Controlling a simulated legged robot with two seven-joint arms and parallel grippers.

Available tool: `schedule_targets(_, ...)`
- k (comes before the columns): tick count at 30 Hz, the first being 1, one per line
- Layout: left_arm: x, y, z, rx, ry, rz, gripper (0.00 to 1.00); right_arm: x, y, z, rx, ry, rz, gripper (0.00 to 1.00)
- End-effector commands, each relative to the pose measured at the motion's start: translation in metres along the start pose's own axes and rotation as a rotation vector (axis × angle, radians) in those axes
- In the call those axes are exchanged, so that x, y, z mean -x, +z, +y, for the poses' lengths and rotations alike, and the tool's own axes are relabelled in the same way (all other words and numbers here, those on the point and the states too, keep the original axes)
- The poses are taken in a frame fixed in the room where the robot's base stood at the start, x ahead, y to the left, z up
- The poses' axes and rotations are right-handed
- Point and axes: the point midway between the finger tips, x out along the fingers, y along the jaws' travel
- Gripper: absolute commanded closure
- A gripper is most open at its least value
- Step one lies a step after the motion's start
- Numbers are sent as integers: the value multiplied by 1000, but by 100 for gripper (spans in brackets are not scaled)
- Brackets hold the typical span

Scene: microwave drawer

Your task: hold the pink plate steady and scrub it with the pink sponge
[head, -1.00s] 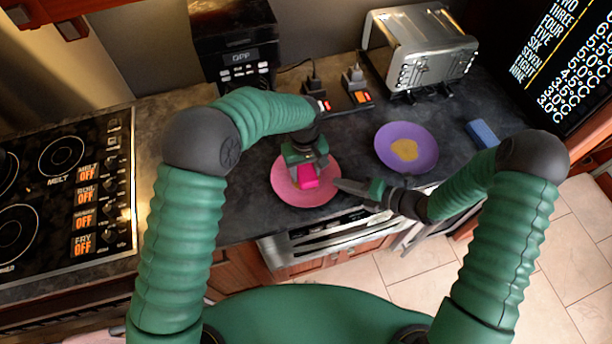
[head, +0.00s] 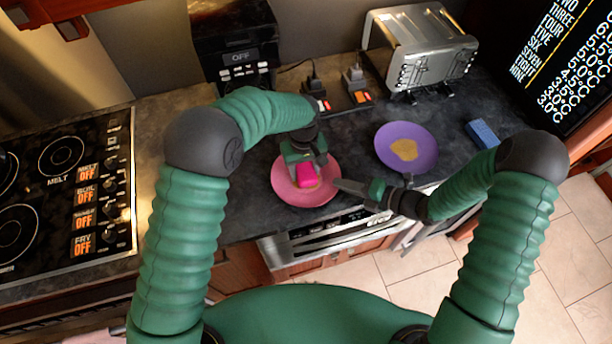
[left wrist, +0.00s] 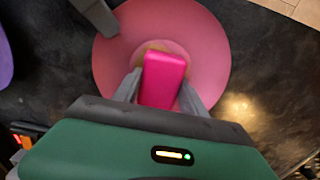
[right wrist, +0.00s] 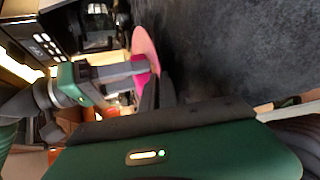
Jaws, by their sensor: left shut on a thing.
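The pink plate (head: 290,190) lies on the dark counter, near its front edge. My left gripper (head: 306,170) is shut on the bright pink sponge (left wrist: 163,78) and holds it over the middle of the plate. A tan stain (left wrist: 150,47) shows on the plate around the sponge. Contact between sponge and plate cannot be made out. My right gripper (head: 338,184) has its fingertips at the plate's right rim in the head view. In the right wrist view its fingers (right wrist: 157,92) are close together by the plate's edge; whether they grip the rim is unclear.
A purple plate (head: 425,140) with a yellow stain lies right of the pink plate. A blue sponge (head: 483,133) lies farther right. A toaster oven (head: 420,50), a coffee machine (head: 235,45) and plugged-in outlets (head: 345,95) stand behind. A stove (head: 65,190) is on the left.

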Motion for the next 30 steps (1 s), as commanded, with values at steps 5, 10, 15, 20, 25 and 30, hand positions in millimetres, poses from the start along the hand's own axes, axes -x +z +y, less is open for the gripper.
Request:
schedule_targets(5, -2, 15, 0, 0, -3, -8, 83, 0, -2, -6, -5, -14, 3, 100)
schedule_targets(10, -3, 10, 0, 1, -3, -8, 83, 0, -2, -6, -5, -14, 3, 100)
schedule_targets(15, -3, -2, 0, 1, -1, -6, 83, 0, -2, -6, -5, -14, 3, 100)
schedule_targets(20, -2, 0, 0, -1, -2, -6, 83, 0, -2, -6, -5, -14, 3, 100)
schedule_targets(25, -3, 13, 0, -2, -2, -8, 83, 0, -2, -6, -5, -14, 3, 100)
schedule_targets(30, -3, 13, 0, 0, -2, -8, 83, 0, -2, -6, -5, -14, 2, 100)
